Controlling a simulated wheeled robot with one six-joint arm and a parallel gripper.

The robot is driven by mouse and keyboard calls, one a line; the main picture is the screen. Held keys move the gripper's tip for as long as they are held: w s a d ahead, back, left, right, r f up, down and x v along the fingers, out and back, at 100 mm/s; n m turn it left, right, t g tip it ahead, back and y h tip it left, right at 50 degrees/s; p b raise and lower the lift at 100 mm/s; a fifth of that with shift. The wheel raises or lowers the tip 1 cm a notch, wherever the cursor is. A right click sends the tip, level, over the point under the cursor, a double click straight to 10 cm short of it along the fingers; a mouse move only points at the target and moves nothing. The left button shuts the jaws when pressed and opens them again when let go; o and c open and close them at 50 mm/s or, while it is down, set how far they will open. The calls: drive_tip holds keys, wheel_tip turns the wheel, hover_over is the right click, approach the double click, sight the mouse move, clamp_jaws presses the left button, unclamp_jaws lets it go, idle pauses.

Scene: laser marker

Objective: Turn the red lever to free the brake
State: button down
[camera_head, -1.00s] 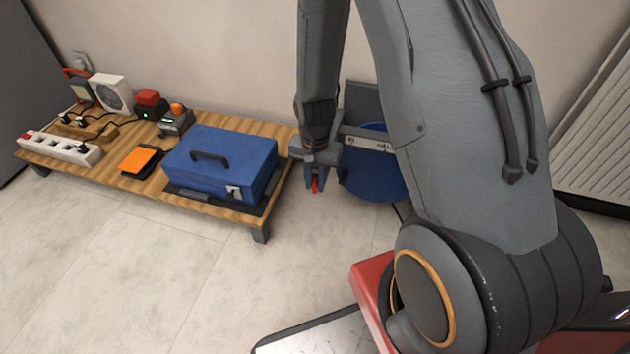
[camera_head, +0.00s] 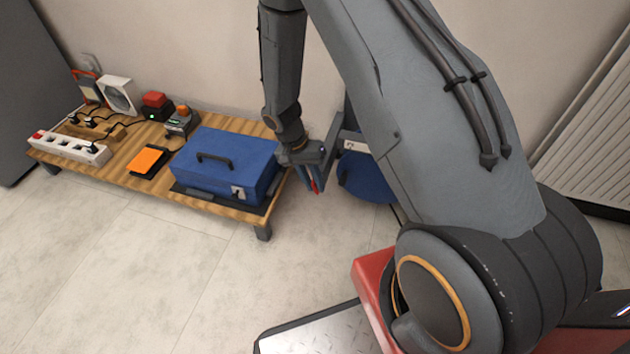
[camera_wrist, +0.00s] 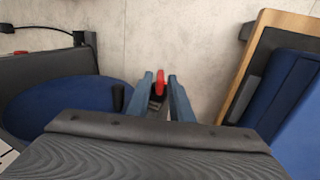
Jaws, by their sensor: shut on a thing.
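The red lever (camera_wrist: 160,80) stands between the two blue-grey fingers of my gripper (camera_wrist: 160,88) in the wrist view. My gripper is shut on it. In the head view my gripper (camera_head: 312,182) is low, just right of the wooden bench, and only a small red part of the lever (camera_head: 314,187) shows between the fingers. The lever's base and the brake are hidden or too small to make out.
A wooden bench (camera_head: 215,202) stands to the left, with a blue case (camera_head: 225,165) at its near end. A round blue part (camera_head: 366,180) is right of my gripper, partly behind my arm. It also shows at left in the wrist view (camera_wrist: 55,105). The floor in front is clear.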

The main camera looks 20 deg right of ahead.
drive_tip(key=g+h, duration=0.1)
drive_tip(key=g+h+b, duration=0.1)
drive_tip(key=h, duration=0.2)
drive_tip(key=shift+w+a+f+g+b, duration=0.3)
drive_tip(key=shift+a+g+b, duration=0.05)
drive_tip(key=shift+g+b, duration=0.05)
idle(0.4)
drive_tip(key=c, duration=1.8)
unclamp_jaws()
drive_tip(key=shift+c, duration=0.2)
drive_tip(key=shift+a+r, duration=0.1)
drive_tip(key=shift+r, duration=0.05)
drive_tip(key=p+v, duration=0.2)
drive_tip(key=v, duration=0.5)
drive_tip(key=shift+w+a, duration=0.2)
drive_tip(key=shift+a, duration=0.05)
